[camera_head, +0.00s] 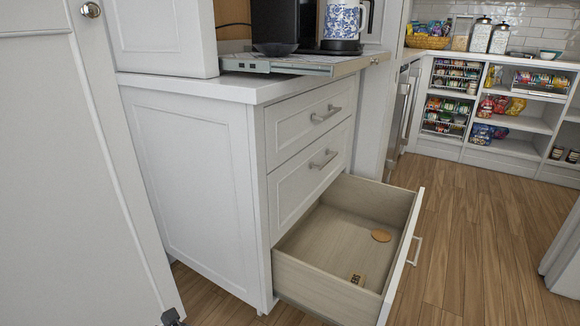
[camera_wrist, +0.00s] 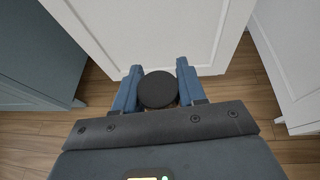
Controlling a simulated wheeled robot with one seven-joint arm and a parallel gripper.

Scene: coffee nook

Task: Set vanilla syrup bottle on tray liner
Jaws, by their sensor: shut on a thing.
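In the wrist view, my gripper (camera_wrist: 159,80) has its two blue fingers shut on a dark round-topped thing (camera_wrist: 158,89). Only its round black top shows, seen from above. Its body and any label are hidden, so I cannot confirm from the view that it is the vanilla syrup bottle. It is held in front of a white cabinet panel, above the wood floor. A pull-out tray (camera_head: 300,63) juts from the counter nook in the head view. I cannot make out a separate liner on it.
The bottom drawer (camera_head: 277,280) stands open into the floor space, with a round tan disc (camera_head: 381,236) and a small brown item (camera_head: 357,279) inside. Floor at right is clear.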

